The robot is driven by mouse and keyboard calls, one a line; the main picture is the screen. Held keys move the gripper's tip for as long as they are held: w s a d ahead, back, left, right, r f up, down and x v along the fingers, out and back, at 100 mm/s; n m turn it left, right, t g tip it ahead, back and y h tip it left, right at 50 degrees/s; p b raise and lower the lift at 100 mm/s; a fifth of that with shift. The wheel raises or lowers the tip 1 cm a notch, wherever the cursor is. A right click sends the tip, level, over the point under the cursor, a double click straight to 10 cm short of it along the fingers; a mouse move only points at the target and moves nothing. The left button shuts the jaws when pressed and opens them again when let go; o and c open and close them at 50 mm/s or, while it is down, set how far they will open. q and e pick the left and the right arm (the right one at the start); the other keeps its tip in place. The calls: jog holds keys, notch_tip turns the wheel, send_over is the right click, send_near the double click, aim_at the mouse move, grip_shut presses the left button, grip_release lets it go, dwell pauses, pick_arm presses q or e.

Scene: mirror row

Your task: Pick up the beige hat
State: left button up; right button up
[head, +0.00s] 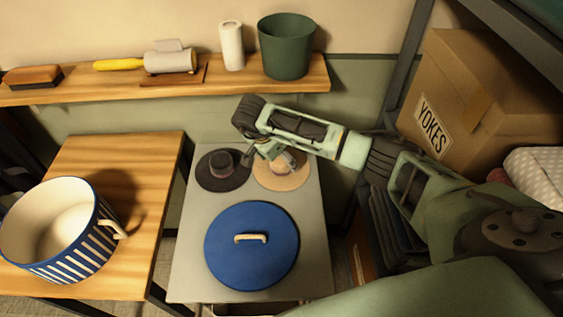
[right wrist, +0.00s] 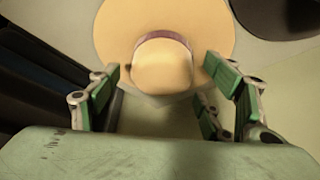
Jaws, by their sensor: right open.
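The beige hat (head: 284,172) lies brim down on the grey cabinet top, to the right of a dark hat, with a brownish band around its crown. My right gripper (head: 270,156) is over the near-wall side of the hat and partly covers it in the head view. In the right wrist view the beige hat (right wrist: 163,66) is straight ahead, with its crown between the two green-padded fingers of the right gripper (right wrist: 162,85). The fingers are spread apart and hold nothing. Whether they touch the crown I cannot tell. My left gripper is not in view.
The dark hat (head: 223,170) lies close on the left. A blue round lid (head: 251,262) covers the cabinet's front. A wooden shelf (head: 110,89) runs along the wall with a green pot (head: 286,46). A striped pot (head: 88,254) stands on the left table; a YOKES box (head: 480,90) is right.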

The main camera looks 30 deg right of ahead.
jog(key=c, duration=1.2)
jog(key=shift+a, duration=0.1)
